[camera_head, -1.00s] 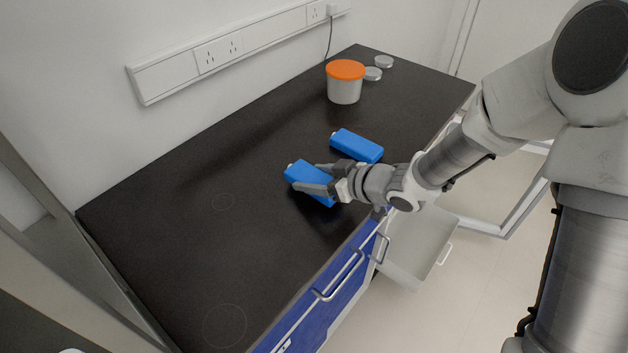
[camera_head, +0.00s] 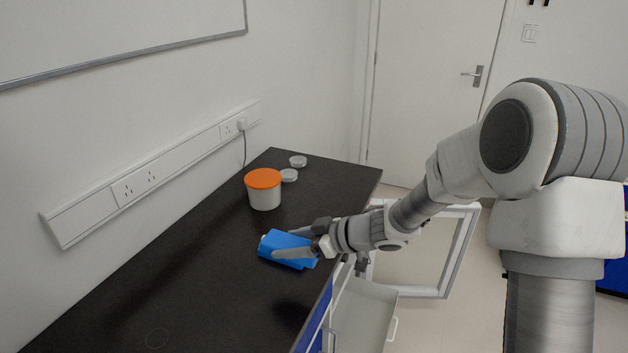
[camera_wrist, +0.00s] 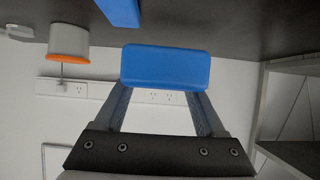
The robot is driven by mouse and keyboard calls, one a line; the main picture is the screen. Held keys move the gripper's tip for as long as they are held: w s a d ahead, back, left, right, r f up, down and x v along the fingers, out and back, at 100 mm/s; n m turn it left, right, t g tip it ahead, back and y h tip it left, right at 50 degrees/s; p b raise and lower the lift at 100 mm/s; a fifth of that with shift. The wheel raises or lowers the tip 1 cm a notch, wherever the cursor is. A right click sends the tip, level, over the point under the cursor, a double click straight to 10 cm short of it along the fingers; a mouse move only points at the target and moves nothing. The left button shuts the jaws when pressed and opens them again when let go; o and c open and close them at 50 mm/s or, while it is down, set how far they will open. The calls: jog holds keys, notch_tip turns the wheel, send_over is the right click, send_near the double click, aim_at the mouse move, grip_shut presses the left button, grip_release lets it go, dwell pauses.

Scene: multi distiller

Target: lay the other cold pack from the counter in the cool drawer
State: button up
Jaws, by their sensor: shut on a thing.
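My gripper (camera_head: 283,243) is shut on a blue cold pack (camera_head: 290,264), one finger along each side. The pack also shows between the fingers in the wrist view (camera_wrist: 166,67). It is held above the dark counter (camera_head: 200,270), with a shadow below it. A second blue cold pack (camera_wrist: 120,10) lies on the counter at the top edge of the wrist view; in the head view the held pack and gripper largely hide it. An open white drawer (camera_head: 362,318) sticks out from the counter's front, below my gripper. Only part of its inside shows.
A white tub with an orange lid (camera_head: 264,190) stands on the counter behind the packs, with two small round dishes (camera_head: 289,175) beyond it. A pale open frame (camera_head: 452,255) stands out beyond the drawer.

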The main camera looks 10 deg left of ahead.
jog(key=shift+w+d+r+m+t, duration=0.15)
jog(key=shift+w+d+m+t, duration=0.3)
jog(key=shift+m+t, duration=0.15)
jog(key=d+f+m+t+h+p, duration=0.1)
jog(key=d+m+h, duration=0.3)
jog(key=d, duration=0.4)
jog(key=w+d+f+m+t+h, duration=0.1)
jog(key=d+m+t+h, duration=0.3)
jog(key=d, duration=0.5)
jog(key=w+d+f+m+t+h+p, duration=0.1)
jog(key=d+f+m+t+h, duration=0.1)
jog(key=d+m, duration=0.3)
jog(key=d+h, duration=0.1)
jog(key=d, duration=0.2)
jog(key=shift+w+d+f+m+t+h+p, duration=0.2)
jog(key=shift+d+f+m+t+h+p, duration=0.1)
jog(key=shift+d+f+h, duration=0.1)
jog(key=shift+a, duration=0.15)
